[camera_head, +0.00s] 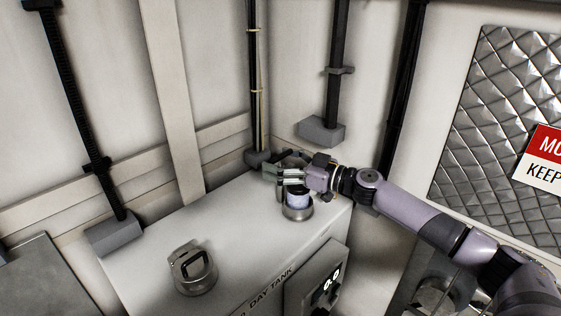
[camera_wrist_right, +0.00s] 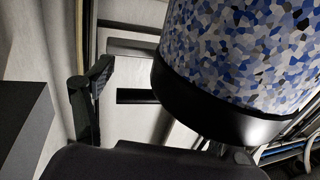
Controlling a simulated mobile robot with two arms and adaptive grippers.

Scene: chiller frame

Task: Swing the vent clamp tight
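My right gripper (camera_head: 274,175) is at the back right of the white tank top (camera_head: 237,228), beside and just above a short blue-grey cylinder in a metal collar (camera_head: 298,213). In the right wrist view a large blue, white and dark speckled cylinder (camera_wrist_right: 245,50) with a black lower band fills the upper right. One dark finger (camera_wrist_right: 90,98) stands at the left with a gap to it; the other finger is hidden or unclear. The gripper looks open. A second metal fitting with a raised loop handle (camera_head: 193,272) stands at the front left. I cannot tell which part is the vent clamp. My left gripper is out of view.
A grey box with a lit display (camera_head: 318,277) is on the tank's front side. Dark pipes and conduits with grey end blocks (camera_head: 320,131) run down the walls close behind my gripper. The middle of the tank top is clear.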

